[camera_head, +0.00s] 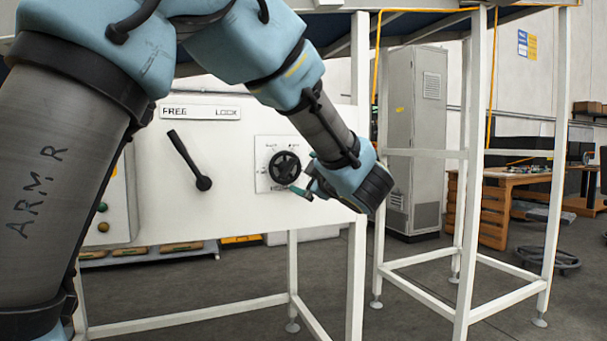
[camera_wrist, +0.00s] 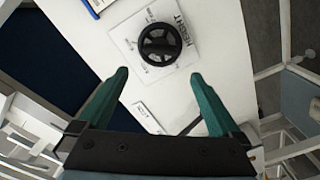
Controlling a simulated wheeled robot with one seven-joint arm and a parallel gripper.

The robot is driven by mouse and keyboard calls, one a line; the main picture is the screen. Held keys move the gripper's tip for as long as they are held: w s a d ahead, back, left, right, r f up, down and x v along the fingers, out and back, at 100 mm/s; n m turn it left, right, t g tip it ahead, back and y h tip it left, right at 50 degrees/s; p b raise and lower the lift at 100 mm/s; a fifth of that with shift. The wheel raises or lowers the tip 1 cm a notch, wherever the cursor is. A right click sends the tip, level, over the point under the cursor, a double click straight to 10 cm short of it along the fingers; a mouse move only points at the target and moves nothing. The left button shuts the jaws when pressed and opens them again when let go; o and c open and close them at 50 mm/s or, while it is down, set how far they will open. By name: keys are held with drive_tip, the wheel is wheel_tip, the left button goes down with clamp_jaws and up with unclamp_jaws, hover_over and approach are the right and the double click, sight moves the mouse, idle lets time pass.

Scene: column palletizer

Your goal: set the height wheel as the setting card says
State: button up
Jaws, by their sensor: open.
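The black height wheel (camera_head: 284,167) sits on a white square plate on the white panel (camera_head: 225,212). It also shows in the wrist view (camera_wrist: 161,44), beside the word "HEIGHT". My gripper (camera_head: 307,190) is close to the wheel, at its lower right. In the wrist view my gripper's two green fingers (camera_wrist: 158,83) are apart with nothing between them, and the wheel lies just beyond the fingertips. Which mark the wheel points at is too small to read. I cannot pick out a setting card with certainty.
A black lever (camera_head: 188,160) on the panel leans up-left under a "FREE / LOCK" label (camera_head: 200,112), left of the wheel. White frame posts (camera_head: 472,180) and a grey cabinet (camera_head: 415,130) stand at the right.

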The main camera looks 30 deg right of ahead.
sight(291, 170)
drive_tip(key=w+b, duration=0.3)
drive_tip(key=b, duration=0.1)
drive_tip(key=w+d+b, duration=0.1)
drive_tip(key=w+b, duration=0.6)
drive_tip(key=b, duration=0.1)
drive_tip(key=shift+w+d+f, duration=0.1)
drive_tip(key=shift+w+d, duration=0.25)
drive_tip(key=shift+w, duration=0.05)
drive_tip(key=c, duration=1.2)
